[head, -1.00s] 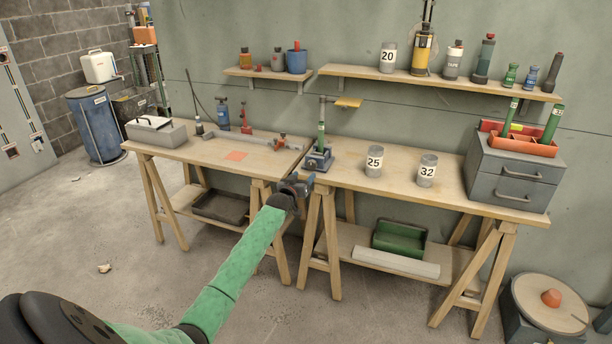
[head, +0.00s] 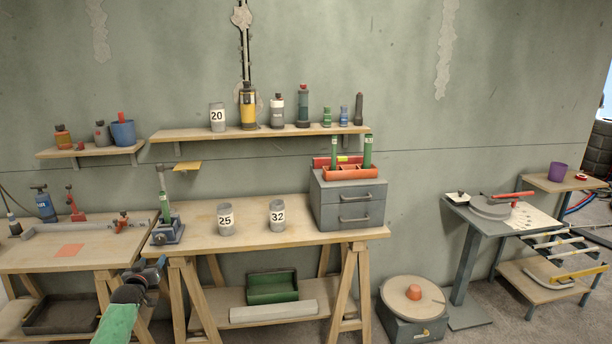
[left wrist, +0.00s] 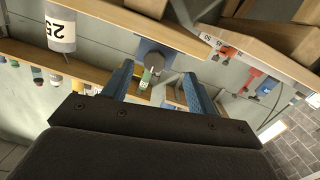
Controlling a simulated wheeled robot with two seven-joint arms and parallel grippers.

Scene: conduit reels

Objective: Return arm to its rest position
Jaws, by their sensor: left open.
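My left gripper (head: 150,272) is in front of the workbench's front edge, just below and left of a small blue stand (head: 167,233) holding a green upright piece. In the left wrist view my left gripper (left wrist: 158,85) shows two blue fingers spread apart with nothing held between them. The blue stand (left wrist: 158,55) shows beyond and between the fingers, apart from them. My green left forearm (head: 117,326) comes in at the bottom left. My right gripper is not in view.
Cans marked 25 (head: 226,219) and 32 (head: 277,218) stand on the right workbench (head: 250,240), left of a grey drawer unit (head: 349,202). A can marked 20 (head: 217,117) stands on the wall shelf. A round-topped grey box (head: 413,300) sits on the floor. Floor is open at lower right.

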